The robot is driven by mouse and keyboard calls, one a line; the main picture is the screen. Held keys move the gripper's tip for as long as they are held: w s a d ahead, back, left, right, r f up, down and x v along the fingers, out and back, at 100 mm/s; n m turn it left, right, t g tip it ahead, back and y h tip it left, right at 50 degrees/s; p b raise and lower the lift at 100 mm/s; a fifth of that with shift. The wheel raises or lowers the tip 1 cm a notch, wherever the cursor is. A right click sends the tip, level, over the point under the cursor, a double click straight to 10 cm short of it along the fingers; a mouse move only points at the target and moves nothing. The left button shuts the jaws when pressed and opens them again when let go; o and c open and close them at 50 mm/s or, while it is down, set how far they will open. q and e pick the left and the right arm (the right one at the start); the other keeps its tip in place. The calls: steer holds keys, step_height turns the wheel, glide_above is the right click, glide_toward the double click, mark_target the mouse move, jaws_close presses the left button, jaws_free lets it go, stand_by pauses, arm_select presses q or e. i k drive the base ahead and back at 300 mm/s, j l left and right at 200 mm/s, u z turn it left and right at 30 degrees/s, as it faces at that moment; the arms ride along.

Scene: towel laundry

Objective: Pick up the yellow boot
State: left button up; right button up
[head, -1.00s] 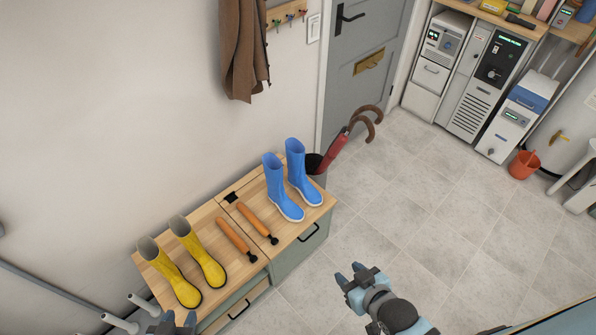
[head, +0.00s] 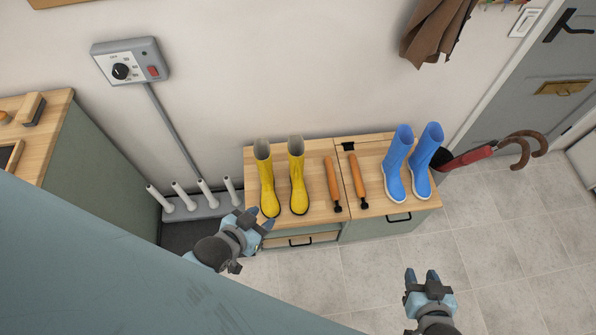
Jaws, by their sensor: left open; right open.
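Two yellow boots stand upright side by side on the left part of a wooden-topped cabinet, the left boot (head: 265,180) and the right boot (head: 298,177). My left gripper (head: 256,220) is open and empty. In the picture it is just below the toe of the left yellow boot, in front of the cabinet edge; whether it touches anything I cannot tell. My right gripper (head: 423,277) is open and empty over the floor, in front of the cabinet's right end.
Two orange-handled tools (head: 359,181) lie mid-cabinet (head: 320,220), with blue boots (head: 397,165) at its right. An umbrella (head: 470,155) leans beyond. A rack with upright pegs (head: 205,207) stands at left. An open drawer (head: 300,238) is below the yellow boots. Floor at right is clear.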

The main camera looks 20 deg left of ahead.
mark_target(299, 200)
steer(key=l+u, duration=0.1)
steer(key=u, duration=0.4)
steer(key=l+u, duration=0.15)
steer(key=u, duration=0.35)
steer(key=l+u, duration=0.15)
steer(key=u, duration=0.35)
steer(key=l+u, duration=0.1)
steer(key=u, duration=0.4)
